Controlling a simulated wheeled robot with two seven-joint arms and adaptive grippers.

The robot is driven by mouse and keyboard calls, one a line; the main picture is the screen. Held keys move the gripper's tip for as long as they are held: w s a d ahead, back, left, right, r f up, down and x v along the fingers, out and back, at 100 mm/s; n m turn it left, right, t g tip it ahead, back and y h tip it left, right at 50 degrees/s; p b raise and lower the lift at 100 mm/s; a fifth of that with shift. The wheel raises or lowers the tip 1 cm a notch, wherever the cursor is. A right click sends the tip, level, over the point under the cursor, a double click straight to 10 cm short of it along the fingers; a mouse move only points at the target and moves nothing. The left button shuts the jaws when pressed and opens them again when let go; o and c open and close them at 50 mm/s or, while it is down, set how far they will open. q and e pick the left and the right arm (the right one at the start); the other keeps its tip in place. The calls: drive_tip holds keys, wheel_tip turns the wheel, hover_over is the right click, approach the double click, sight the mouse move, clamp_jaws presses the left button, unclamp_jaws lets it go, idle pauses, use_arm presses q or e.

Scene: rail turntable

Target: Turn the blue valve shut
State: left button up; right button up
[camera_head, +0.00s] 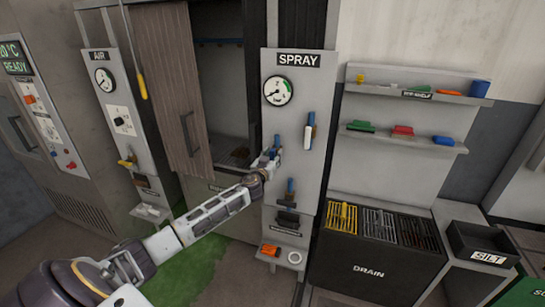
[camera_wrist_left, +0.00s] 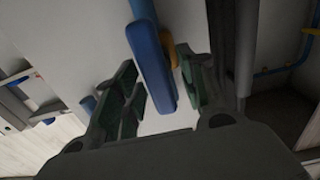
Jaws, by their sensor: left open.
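The blue valve lever (camera_head: 277,142) is on the front of the SPRAY panel, mostly hidden in the head view by my left gripper (camera_head: 271,157). In the left wrist view the blue lever (camera_wrist_left: 150,60) runs lengthwise between the two green-padded fingers of my left gripper (camera_wrist_left: 156,64). The fingers stand open, one on each side of it. I cannot tell whether either finger touches it. A yellow part (camera_wrist_left: 169,46) shows behind the lever. My right gripper is in neither view.
The SPRAY panel (camera_head: 266,112) carries a gauge (camera_head: 277,91), a blue-and-white handle (camera_head: 308,131) close to the right, and a dark holder (camera_head: 288,217) below. A shelf rack (camera_head: 400,135) and DRAIN bin (camera_head: 370,272) stand right; an open cabinet (camera_head: 220,90) stands left.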

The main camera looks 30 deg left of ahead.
use_arm(q)
drive_tip(key=shift+c, duration=0.2)
drive_tip(key=c, duration=0.8)
drive_tip(key=shift+m, duration=0.7)
drive_tip(key=shift+d+f+m+b, duration=0.1)
drive_tip(key=shift+d+m+b, duration=0.05)
drive_tip(key=shift+m, duration=0.65)
drive_tip(key=shift+d+m+b, duration=0.1)
drive_tip(key=shift+m+b, duration=0.05)
drive_tip(key=shift+m, duration=0.65)
drive_tip(key=m, duration=0.4)
drive_tip(key=shift+w+d+f, duration=0.1)
drive_tip(key=shift+d, duration=0.1)
drive_tip(key=shift+d+f+m+p, duration=0.1)
drive_tip(key=shift+f+m+p, duration=0.1)
drive_tip(key=shift+m, duration=1.4)
drive_tip(key=shift+d+f+m+p, duration=0.1)
drive_tip(key=shift+f+m+p, duration=0.05)
drive_tip(key=shift+m, duration=1.45)
drive_tip(key=shift+f+m+p, duration=0.15)
drive_tip(key=shift+f+m, duration=0.05)
drive_tip(key=shift+m, duration=1.4)
